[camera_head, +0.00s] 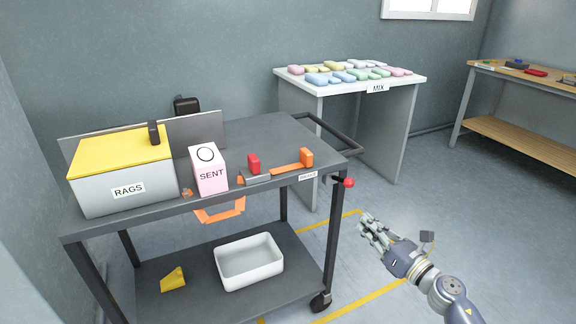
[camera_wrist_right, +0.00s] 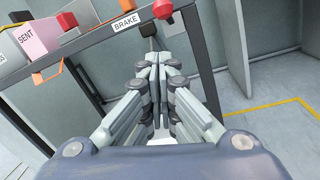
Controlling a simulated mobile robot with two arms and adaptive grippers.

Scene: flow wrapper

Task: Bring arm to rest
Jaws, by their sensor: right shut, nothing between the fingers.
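My right gripper (camera_head: 373,232) hangs in the air to the right of the cart, below the level of its top. It is shut and empty. In the right wrist view the fingers (camera_wrist_right: 158,65) come together just below the cart's edge, beside the BRAKE label (camera_wrist_right: 125,24). A red knob (camera_head: 348,182) sticks out from the cart's right corner, up and left of the gripper and apart from it in the head view. It also shows in the right wrist view (camera_wrist_right: 163,9). My left gripper is not in view.
The cart top (camera_head: 268,142) holds a grey RAGS box (camera_head: 100,190) with a yellow lid and a pink SENT box (camera_head: 210,172). A white bin (camera_head: 250,265) stands on the lower shelf. The MIX table (camera_head: 345,83) and a workbench (camera_head: 530,75) stand behind. Floor around my right arm is clear.

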